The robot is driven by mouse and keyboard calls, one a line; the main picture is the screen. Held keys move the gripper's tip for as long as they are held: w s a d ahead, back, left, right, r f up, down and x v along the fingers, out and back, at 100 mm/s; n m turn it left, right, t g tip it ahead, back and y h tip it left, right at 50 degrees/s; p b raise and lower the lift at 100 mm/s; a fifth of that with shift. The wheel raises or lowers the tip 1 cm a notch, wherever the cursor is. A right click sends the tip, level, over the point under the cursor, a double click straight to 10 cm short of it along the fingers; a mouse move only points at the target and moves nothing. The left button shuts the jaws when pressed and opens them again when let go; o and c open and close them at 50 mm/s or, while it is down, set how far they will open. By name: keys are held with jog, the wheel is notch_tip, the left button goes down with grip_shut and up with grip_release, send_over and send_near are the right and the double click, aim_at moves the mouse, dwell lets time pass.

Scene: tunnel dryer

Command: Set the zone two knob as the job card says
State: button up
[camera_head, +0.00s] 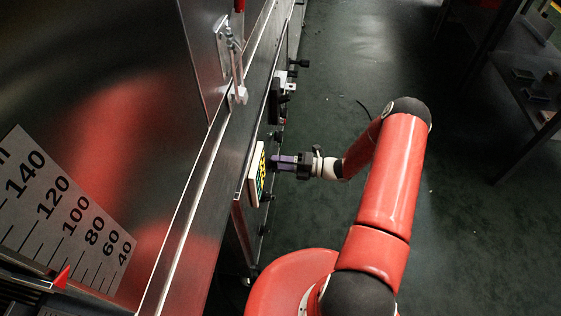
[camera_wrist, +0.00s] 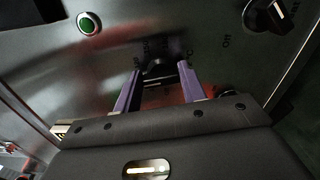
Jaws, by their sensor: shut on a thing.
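My gripper (camera_head: 272,162) reaches left to the side of the metal machine in the head view. In the wrist view its two purple fingers (camera_wrist: 160,68) are closed on either side of a dark knob (camera_wrist: 157,72) on the metal panel. The knob is in shadow, and I cannot read its setting. Faint lettering shows around it. I cannot tell from these views which zone it belongs to. A board with yellow and dark markings (camera_head: 257,174) is beside the gripper in the head view, seen edge-on; its text is unreadable.
A second black knob (camera_wrist: 268,14) with a white mark and a green button (camera_wrist: 88,23) are on the same panel. A scale plate (camera_head: 62,205) numbered 40 to 140 has a red pointer (camera_head: 62,278). Dark floor (camera_head: 460,225) lies clear at right, before a dark table (camera_head: 525,75).

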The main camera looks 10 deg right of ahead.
jog(key=m, duration=0.5)
jog(key=shift+f+m+p, duration=0.15)
jog(key=shift+m+p, duration=0.15)
jog(key=shift+p, duration=0.05)
dwell(0.4)
jog(key=o, duration=1)
jog(key=v, duration=0.8)
